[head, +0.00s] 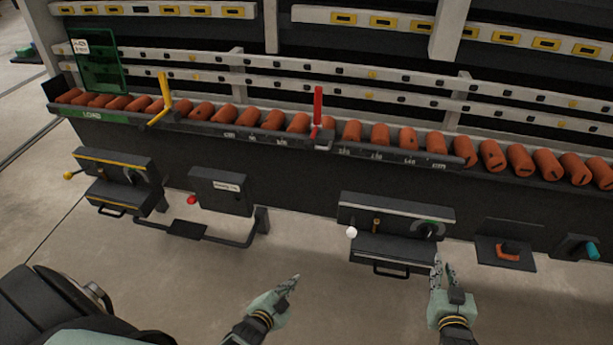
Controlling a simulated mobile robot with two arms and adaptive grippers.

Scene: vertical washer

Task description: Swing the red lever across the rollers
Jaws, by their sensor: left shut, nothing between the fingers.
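The red lever (318,105) stands upright at the front edge of the conveyor, near the middle of the head view. Its foot meets a small grey bracket (323,138) on the rail. Orange-brown rollers (352,132) lie in a row on both sides of it. My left gripper (292,281) is shut and empty, low in the view, well below the lever and apart from it. My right gripper (442,263) is lower right, beside the right end of a grey control box; its fingers look spread with nothing between them. Whether it touches the box is unclear.
A yellow lever (162,100) stands further left on the rail, with a green frame (98,62) beyond it. Control boxes (397,215) with knobs and handles jut out below the conveyor. A red knob (191,200) sits at the left-middle box. The floor in front is clear.

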